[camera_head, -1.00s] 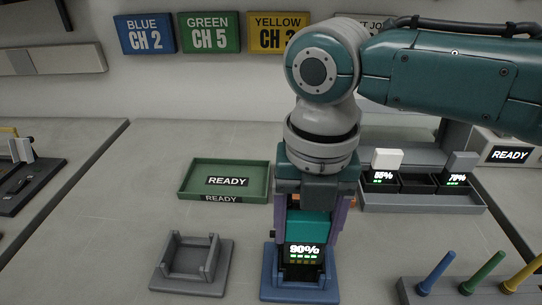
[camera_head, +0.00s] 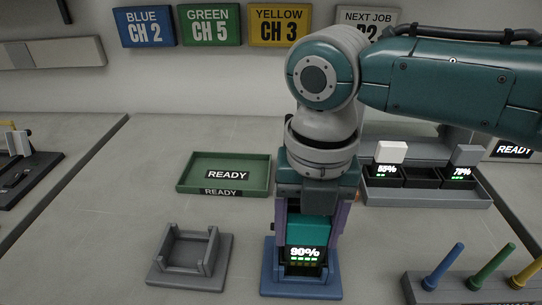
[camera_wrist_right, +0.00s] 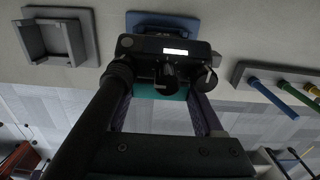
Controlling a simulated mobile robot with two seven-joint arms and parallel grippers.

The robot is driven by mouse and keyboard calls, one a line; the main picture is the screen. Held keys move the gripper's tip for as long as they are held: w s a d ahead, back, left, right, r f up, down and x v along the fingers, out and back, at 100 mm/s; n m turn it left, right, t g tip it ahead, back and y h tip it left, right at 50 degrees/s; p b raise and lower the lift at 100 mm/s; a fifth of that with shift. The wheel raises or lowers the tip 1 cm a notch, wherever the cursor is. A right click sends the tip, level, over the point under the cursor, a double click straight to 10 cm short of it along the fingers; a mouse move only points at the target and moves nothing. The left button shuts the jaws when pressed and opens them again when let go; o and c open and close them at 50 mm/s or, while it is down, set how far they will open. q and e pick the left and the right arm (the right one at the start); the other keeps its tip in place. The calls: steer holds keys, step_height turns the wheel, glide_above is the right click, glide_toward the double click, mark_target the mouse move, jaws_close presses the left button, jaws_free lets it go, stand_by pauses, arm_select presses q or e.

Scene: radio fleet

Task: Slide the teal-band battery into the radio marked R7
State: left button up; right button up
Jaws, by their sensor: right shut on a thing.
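My right gripper (camera_head: 309,228) is shut on the teal-band battery (camera_head: 308,232), with a purple-grey finger on each side. The battery is upright, with a teal upper part and a lit 90% display. It stands over the blue cradle (camera_head: 300,288). In the right wrist view, a black radio (camera_wrist_right: 150,70) with knobs and a small white label sits at the blue cradle (camera_wrist_right: 165,22). The teal edge of the battery (camera_wrist_right: 160,92) shows right against it between the fingers. I cannot read R7 on the label, nor tell how deep the battery sits. My left gripper is not in view.
An empty grey cradle (camera_head: 186,274) stands left of the blue one. A green READY tray (camera_head: 185,187) lies behind. A grey charger (camera_head: 425,198) with 55% and 78% batteries stands at the right rear. A rack of coloured pegs (camera_head: 480,287) is at the front right.

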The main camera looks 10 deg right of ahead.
steer(key=shift+f+b, duration=0.75)
steer(key=shift+f, duration=0.25)
steer(key=o, duration=1.5)
steer(key=shift+r, duration=0.1)
step_height(320, 180, up, 10)
steer(key=shift+f+p, duration=0.1)
steer(key=shift+p, duration=0.7)
